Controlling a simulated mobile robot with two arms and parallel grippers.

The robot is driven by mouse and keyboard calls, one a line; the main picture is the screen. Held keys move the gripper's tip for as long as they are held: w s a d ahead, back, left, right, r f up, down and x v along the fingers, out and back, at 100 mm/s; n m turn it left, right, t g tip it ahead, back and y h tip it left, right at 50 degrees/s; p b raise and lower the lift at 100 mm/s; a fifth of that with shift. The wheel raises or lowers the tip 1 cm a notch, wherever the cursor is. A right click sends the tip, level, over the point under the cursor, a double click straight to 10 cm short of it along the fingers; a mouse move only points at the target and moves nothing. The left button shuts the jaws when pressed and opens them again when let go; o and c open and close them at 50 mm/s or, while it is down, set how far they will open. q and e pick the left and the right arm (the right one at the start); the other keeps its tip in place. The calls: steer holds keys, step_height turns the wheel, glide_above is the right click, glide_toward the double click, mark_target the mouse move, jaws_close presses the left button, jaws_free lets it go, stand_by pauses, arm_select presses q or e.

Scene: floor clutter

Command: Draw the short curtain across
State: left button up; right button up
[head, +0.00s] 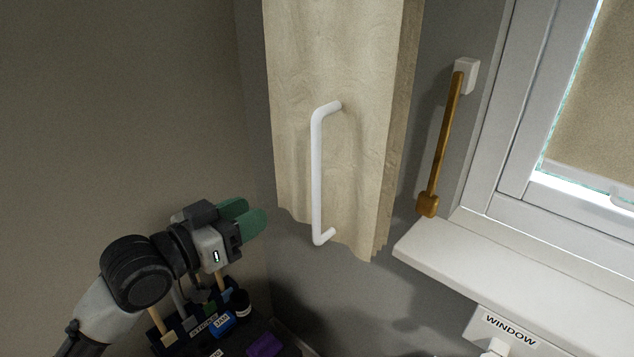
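The short curtain (350,50) is a pale, wood-patterned panel with a wavy lower edge, hanging bunched left of the window. A white bar handle (317,170) stands upright on its front. My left gripper (243,216) has green fingertips and is to the left of the curtain's lower edge, apart from the handle. My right gripper is not in view.
The window (530,170) with a tan blind (600,110) is at the right, above a white sill (480,265). A brass-coloured lever (441,140) hangs from a wall mount. A "WINDOW" label (510,330) is below the sill. A dark caddy (200,342) with small items is below my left gripper.

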mark_target(313, 189)
arm_select(q)
steer(key=s+d+r+m+g+h, duration=0.2)
steer(key=s+d+r+m, duration=0.1)
steer(key=s+r, duration=0.25)
steer(key=p+x, duration=0.3)
steer(key=x, duration=0.5)
steer(key=shift+w+d+r+p, duration=0.1)
steer(key=shift+d+p, duration=0.2)
steer(key=shift+p, duration=0.1)
steer(key=shift+w+d, duration=0.45)
steer(key=shift+d, duration=0.1)
steer(key=shift+c, duration=0.5)
jaws_close()
